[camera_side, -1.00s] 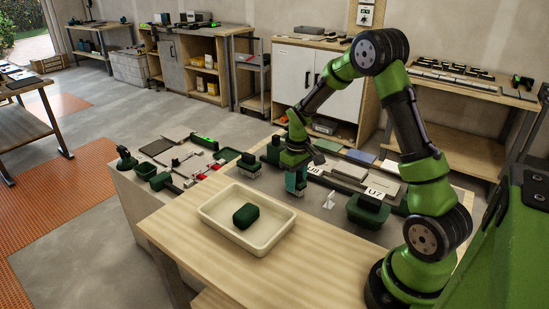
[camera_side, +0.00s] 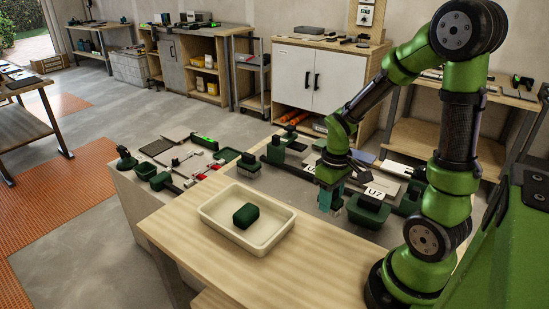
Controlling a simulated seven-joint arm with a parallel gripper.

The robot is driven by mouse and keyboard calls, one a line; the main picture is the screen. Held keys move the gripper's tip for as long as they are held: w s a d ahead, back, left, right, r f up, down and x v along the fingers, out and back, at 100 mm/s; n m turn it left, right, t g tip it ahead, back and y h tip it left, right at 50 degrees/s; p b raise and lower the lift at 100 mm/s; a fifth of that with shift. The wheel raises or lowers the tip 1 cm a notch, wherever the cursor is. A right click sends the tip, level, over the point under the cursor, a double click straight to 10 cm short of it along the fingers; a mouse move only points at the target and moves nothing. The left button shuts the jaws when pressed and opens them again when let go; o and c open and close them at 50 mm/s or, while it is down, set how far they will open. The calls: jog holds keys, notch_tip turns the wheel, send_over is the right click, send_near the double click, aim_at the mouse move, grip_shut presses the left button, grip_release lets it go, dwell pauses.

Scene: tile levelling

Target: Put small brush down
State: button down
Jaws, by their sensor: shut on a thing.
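My gripper (camera_side: 329,192) is low over the right part of the grey work surface, in front of the U7 label. It is shut, and the small brush is in its grip. Only a small teal and dark shape shows at the jaws, so the brush's outline and bristles are hard to make out. I cannot tell whether the brush touches the surface.
A cream tray (camera_side: 209,214) with a dark green block (camera_side: 245,215) stands on the wooden bench front. A dark green container (camera_side: 368,211) sits close right of my gripper. A dark, block-like tool (camera_side: 249,165) stands to the left. The bench front right is clear.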

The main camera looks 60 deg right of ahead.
jog(key=w+a+r+n, duration=0.1)
jog(key=w+r, duration=0.2)
jog(key=w, duration=1.1)
jog(key=w+r, duration=0.2)
jog(key=w, duration=1.2)
jog(key=w+a, duration=0.5)
jog(key=w, duration=0.1)
jog(key=shift+n, duration=0.4)
notch_tip(320, 180, down, 10)
jog(key=shift+d+r, duration=0.15)
jog(key=c, duration=0.6)
grip_release()
jog(key=shift+c, duration=0.2)
